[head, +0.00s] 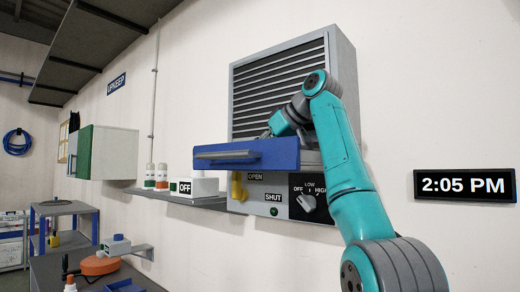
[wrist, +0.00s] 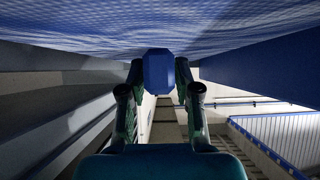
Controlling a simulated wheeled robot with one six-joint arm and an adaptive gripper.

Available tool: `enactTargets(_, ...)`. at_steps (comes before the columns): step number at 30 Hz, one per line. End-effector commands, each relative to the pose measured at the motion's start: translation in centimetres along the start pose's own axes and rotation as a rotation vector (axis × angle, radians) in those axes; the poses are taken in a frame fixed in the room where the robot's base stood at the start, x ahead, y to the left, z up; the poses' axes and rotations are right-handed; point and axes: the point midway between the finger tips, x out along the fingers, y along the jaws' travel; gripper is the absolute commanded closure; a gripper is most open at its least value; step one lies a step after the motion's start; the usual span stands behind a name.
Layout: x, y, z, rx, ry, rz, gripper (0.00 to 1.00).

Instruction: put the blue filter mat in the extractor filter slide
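The extractor filter slide (head: 262,153) is pulled out from the wall extractor (head: 242,100); it shows a blue front and a grey handle. My gripper (head: 268,133) is low behind the slide's front, partly hidden by it. In the wrist view a quilted blue surface, which looks like the blue filter mat (wrist: 150,30), spans the top, between a grey ribbed side and a plain blue wall (wrist: 265,62). My fingers (wrist: 160,85) are closed on a blue block that touches this surface and looks like its tab. I cannot tell whether the mat lies fully flat. The head view hides the mat.
A yellow lever (head: 238,187) stands beside OPEN and SHUT labels below the slide. A dial (head: 307,202) is to its right. A shelf (head: 180,198) with bottles and a white OFF box is at left. A workbench (head: 60,268) is lower left.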

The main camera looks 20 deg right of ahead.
Motion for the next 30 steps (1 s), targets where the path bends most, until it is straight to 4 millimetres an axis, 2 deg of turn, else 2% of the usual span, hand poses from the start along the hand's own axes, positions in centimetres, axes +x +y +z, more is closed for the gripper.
enactTargets(14,-0.3,0.0,-0.2,0.001,0.000,0.000,0.53)
enactTargets(20,-2.8,0.1,-0.2,-0.001,0.001,0.003,0.53)
enactTargets(27,-7.2,0.1,-0.3,-0.002,0.003,0.012,0.53)
enactTargets(30,-7.8,0.1,-0.3,-0.002,0.001,0.007,0.53)
